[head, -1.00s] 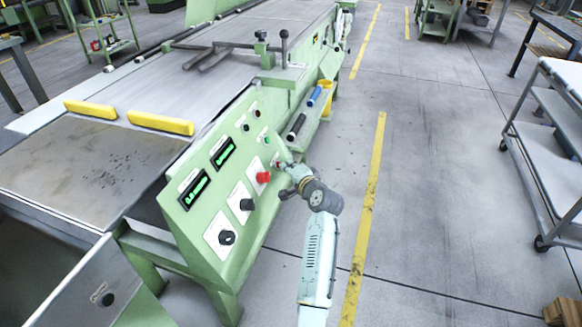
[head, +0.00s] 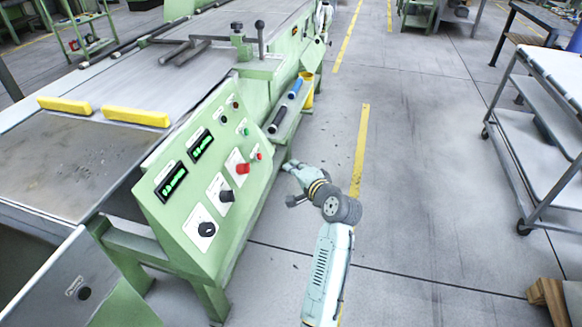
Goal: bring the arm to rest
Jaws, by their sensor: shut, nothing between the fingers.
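My gripper (head: 290,168) shows in the head view just to the right of the control panel (head: 205,170) of the green extruder. It points left toward the machine, apart from the panel face. Its fingers are small in the picture and look closed with nothing held. My pale arm reaches up from the bottom of the view, bending at a dark wrist joint. The panel carries two dark displays with green digits, black knobs, a large red button (head: 243,168) and a small red button (head: 257,155).
A tray (head: 290,110) with blue and dark rolls sits along the machine's side. A grey shelved cart (head: 535,140) stands at the right. A wooden block (head: 548,297) lies at the lower right. The floor between machine and cart, with a yellow line (head: 360,150), is clear.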

